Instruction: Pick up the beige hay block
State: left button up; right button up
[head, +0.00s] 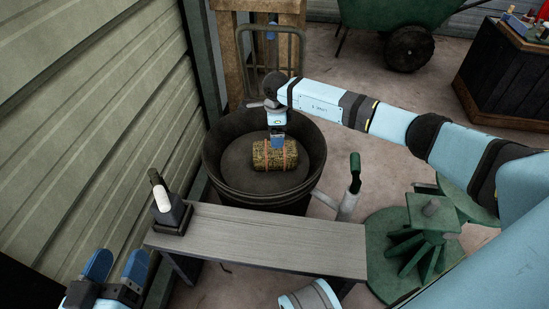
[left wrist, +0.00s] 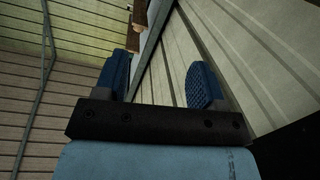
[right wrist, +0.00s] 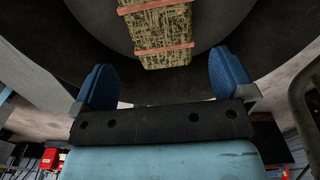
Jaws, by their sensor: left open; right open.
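The beige hay block (head: 268,160) lies in a round black tub (head: 217,172). It is straw-coloured with orange bands around it. My right gripper (head: 277,142) points down into the tub, over the far side of the block in the head view. In the right wrist view the block (right wrist: 160,30) shows beyond and between the open blue fingers (right wrist: 165,82), with nothing held; its top end is cut off by the frame. My left gripper (head: 117,266) is open and empty at the lower left of the head view, and its open fingers show in the left wrist view (left wrist: 160,82).
A grey bench (head: 265,236) stands in front of the tub, with a dark block and a white-and-black bottle-like item (head: 162,195) at its left end. A green stand (head: 408,245) is at right. A corrugated wall (head: 90,110) closes the left side. A green wheelbarrow (head: 395,15) stands behind.

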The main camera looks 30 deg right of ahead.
notch_tip(320, 180, down, 5)
jog(key=shift+a+r+b, duration=0.1)
jog(key=shift+r+b, duration=0.1)
jog(key=shift+b, duration=0.5)
notch_tip(320, 180, down, 4)
jog(key=shift+w+a+r+b, duration=0.1)
jog(key=shift+b, duration=1.15)
jog(key=shift+f, duration=0.4)
jog(key=shift+r, duration=0.1)
jog(key=c, duration=0.9)
jog(key=shift+r, duration=0.6)
jog(key=shift+c, duration=0.2)
notch_tip(320, 180, up, 10)
jog(key=p, duration=0.5)
pick_arm(q)
jog(key=shift+t, duration=0.9)
notch_tip(320, 180, up, 4)
jog(key=shift+a+r+p, duration=0.1)
jog(key=shift+a+p, duration=0.05)
jog(key=shift+p, duration=1.05)
pick_arm(e)
notch_tip(320, 180, up, 9)
send_over(275, 150)
jog(key=w, duration=0.1)
jog(key=shift+d, duration=0.25)
